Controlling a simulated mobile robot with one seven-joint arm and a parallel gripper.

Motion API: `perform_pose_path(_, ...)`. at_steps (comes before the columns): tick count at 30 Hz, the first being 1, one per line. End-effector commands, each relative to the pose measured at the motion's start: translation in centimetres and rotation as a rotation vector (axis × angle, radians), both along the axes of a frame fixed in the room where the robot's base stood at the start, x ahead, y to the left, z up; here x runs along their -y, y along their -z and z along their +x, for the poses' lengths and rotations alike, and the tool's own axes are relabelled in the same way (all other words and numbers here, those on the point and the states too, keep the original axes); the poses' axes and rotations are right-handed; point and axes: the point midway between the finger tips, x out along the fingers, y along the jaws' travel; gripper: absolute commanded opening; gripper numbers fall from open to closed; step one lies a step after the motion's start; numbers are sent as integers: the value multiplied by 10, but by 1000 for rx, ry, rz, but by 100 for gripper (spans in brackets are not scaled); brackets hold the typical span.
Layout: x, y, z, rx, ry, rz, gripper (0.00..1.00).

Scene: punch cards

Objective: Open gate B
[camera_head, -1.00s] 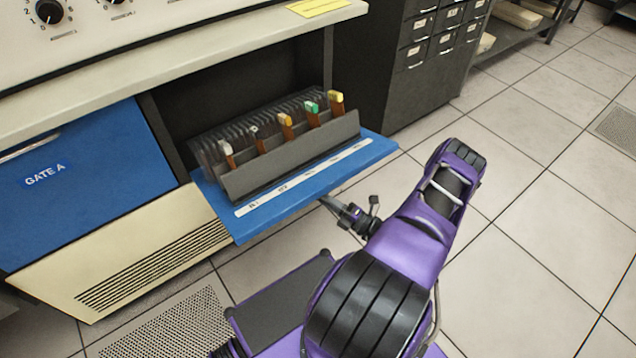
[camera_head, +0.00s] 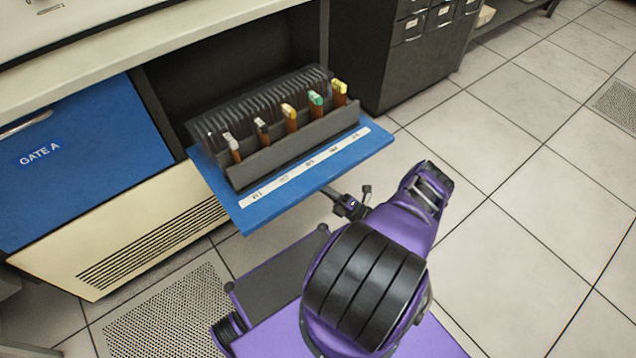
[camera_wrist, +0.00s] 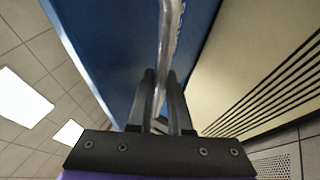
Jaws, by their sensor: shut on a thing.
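The blue gate B panel (camera_head: 225,200) is folded down and lies roughly flat in front of the dark cabinet opening. Its own letter label cannot be read. It bears a white numbered strip (camera_head: 270,197) and a dark rack (camera_head: 265,165) of upright cards with several coloured tabs. My gripper (camera_head: 328,190) is at the panel's front edge, its fingertips partly hidden under it. In the wrist view my gripper (camera_wrist: 160,85) is shut with its two fingers around a metal bar handle (camera_wrist: 170,28) on the blue panel (camera_wrist: 110,45).
Blue gate A (camera_head: 75,165) is closed at the left, with a cream vented panel (camera_head: 150,240) below. A dark drawer cabinet (camera_head: 385,50) stands right of the opening. The tiled floor (camera_head: 540,200) to the right is clear.

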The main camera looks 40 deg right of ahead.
Motion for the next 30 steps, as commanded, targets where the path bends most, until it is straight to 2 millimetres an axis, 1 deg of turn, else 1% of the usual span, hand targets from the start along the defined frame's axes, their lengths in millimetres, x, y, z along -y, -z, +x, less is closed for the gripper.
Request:
perform_pose_path(1,1,-2,2,4,4,-1,0)
perform_pose_path(6,2,-2,3,3,4,-1,0)
perform_pose_path(7,2,-2,3,3,5,-1,23)
perform_pose_path(11,1,-2,2,3,4,0,46)
perform_pose_path(30,1,-1,0,2,1,0,47)
